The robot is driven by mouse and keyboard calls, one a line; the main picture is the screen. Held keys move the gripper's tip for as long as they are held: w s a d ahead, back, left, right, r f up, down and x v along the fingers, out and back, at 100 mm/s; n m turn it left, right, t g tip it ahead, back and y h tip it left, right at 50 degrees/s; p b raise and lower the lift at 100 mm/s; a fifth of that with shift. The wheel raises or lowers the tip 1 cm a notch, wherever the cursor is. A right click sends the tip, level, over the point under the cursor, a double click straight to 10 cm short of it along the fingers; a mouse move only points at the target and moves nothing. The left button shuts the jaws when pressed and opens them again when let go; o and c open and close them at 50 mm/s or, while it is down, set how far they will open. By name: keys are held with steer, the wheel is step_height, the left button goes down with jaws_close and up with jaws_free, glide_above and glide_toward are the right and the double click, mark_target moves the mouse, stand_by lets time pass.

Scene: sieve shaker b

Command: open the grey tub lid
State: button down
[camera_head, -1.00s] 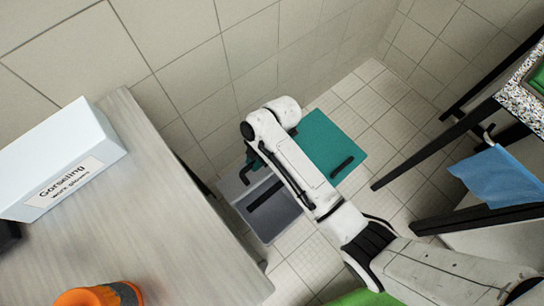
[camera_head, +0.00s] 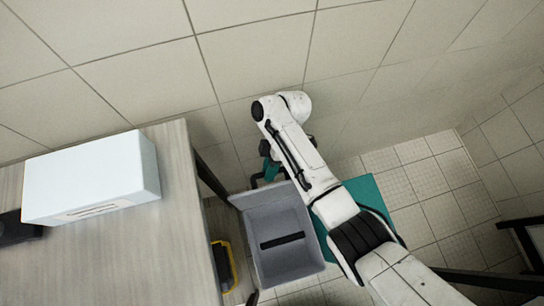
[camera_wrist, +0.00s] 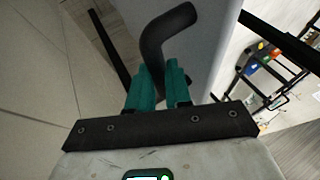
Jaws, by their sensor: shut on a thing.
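My gripper (camera_head: 268,170) is at the lid's far edge, partly hidden by my arm. In the wrist view, my gripper's teal fingers (camera_wrist: 160,78) are shut on a black bent handle (camera_wrist: 163,36). The handle sits beside a pale grey surface (camera_wrist: 200,45), likely the lid.
A teal lid (camera_head: 372,192) lies right of the grey one, partly behind my arm. A wooden table (camera_head: 130,250) with a white box (camera_head: 95,180) stands close on the left. A yellow-rimmed dark thing (camera_head: 224,265) is below it.

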steer(key=shift+s+f, duration=0.3)
steer(key=shift+f, duration=0.1)
steer(key=c, duration=1.2)
jaws_free()
steer(key=shift+w, duration=0.1)
steer(key=shift+c, duration=0.2)
steer(key=shift+o, duration=0.9)
steer(key=shift+r, duration=0.15)
steer(key=shift+w, duration=0.1)
steer(key=shift+r, duration=0.1)
